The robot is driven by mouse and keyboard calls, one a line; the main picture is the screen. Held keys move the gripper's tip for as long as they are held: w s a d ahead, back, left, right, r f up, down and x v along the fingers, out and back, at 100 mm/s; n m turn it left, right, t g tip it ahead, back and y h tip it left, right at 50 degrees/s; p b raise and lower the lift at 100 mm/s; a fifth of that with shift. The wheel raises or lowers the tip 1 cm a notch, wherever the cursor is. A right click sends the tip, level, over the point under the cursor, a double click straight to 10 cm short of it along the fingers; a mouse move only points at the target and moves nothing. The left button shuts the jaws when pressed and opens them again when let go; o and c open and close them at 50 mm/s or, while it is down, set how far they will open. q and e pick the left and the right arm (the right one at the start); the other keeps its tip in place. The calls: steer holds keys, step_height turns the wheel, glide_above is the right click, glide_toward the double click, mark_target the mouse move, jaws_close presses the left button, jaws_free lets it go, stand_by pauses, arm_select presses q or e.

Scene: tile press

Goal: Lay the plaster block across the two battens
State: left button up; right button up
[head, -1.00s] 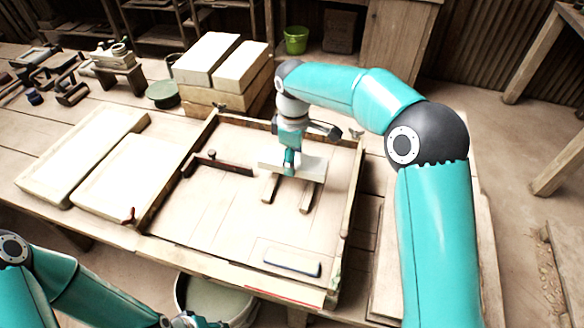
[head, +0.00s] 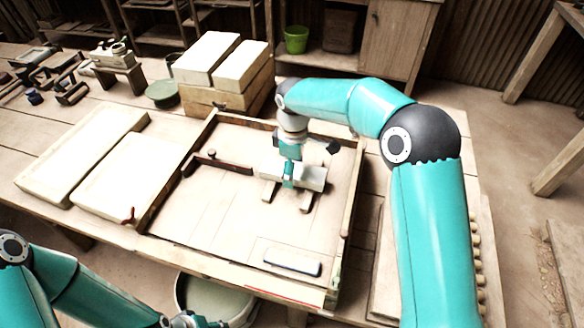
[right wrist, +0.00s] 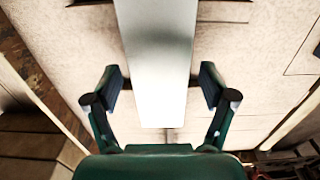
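The white plaster block (head: 314,177) lies across the two battens in the tray, and their near ends show below it: the left batten (head: 268,192) and the right batten (head: 306,202). My right gripper (head: 288,184) is down over the middle of the block. In the right wrist view the block (right wrist: 160,70) runs between its two fingers (right wrist: 162,90), with a gap on each side, so the gripper is open. My left gripper (head: 190,320) is at the bottom edge, partly cut off; its fingers cannot be made out.
The wooden tray has a raised rim (head: 346,215). A dark bar (head: 222,164) lies at its left, and a blue-edged float (head: 292,262) lies near its front. Pale slabs (head: 85,155) lie to the left. Stacked blocks (head: 225,75) stand behind. A bucket (head: 215,300) is below the front edge.

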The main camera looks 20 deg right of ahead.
steer(key=shift+r, duration=0.1)
step_height(320, 180, up, 12)
steer(key=shift+r, duration=0.2)
stand_by(0.5)
stand_by(0.3)
